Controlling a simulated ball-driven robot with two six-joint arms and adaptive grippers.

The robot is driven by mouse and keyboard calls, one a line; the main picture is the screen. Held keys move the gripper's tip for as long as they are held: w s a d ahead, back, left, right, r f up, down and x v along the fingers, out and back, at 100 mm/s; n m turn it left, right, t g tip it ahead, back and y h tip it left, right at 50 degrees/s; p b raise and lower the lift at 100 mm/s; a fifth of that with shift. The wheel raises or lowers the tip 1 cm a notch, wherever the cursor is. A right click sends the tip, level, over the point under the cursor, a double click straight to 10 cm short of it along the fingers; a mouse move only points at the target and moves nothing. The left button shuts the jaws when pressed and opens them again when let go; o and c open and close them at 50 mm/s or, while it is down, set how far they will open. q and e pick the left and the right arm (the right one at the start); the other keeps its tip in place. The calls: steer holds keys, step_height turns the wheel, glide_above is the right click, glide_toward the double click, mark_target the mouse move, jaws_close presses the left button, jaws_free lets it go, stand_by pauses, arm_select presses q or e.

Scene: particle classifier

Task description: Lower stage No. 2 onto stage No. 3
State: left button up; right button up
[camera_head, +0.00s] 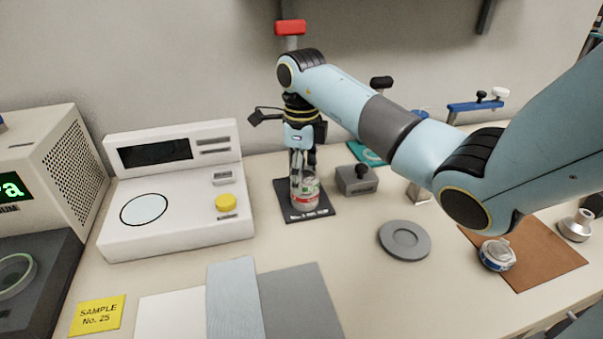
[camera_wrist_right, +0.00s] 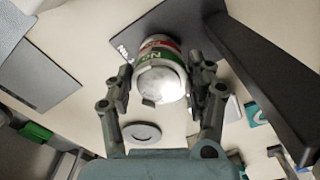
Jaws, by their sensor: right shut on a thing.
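My right gripper (camera_head: 303,176) points down over the black pad (camera_head: 288,210) on the bench. It is shut on a silver round stage with a green band (camera_wrist_right: 148,60), which I take as stage No. 2; its lettering is only partly readable. Just beyond it in the wrist view is a red-banded stage (camera_wrist_right: 156,43), likely stage No. 3, standing on the pad. In the head view the red band (camera_head: 307,195) shows low in the stack. The two stages look in line; I cannot tell whether they touch. The gripper fingers (camera_wrist_right: 166,82) flank the green-banded stage.
A white scale (camera_head: 180,235) with a yellow button is left of the pad. A grey block with a black knob (camera_head: 356,181) stands close right. A grey round dish (camera_head: 404,241) lies front right. A blue-banded piece (camera_head: 497,255) rests on a brown mat (camera_head: 540,262).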

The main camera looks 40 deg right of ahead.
steer(key=o, duration=1.3)
steer(key=shift+o, duration=0.2)
step_height(320, 180, up, 7)
steer(key=shift+r, duration=0.2)
steer(key=shift+r, duration=0.1)
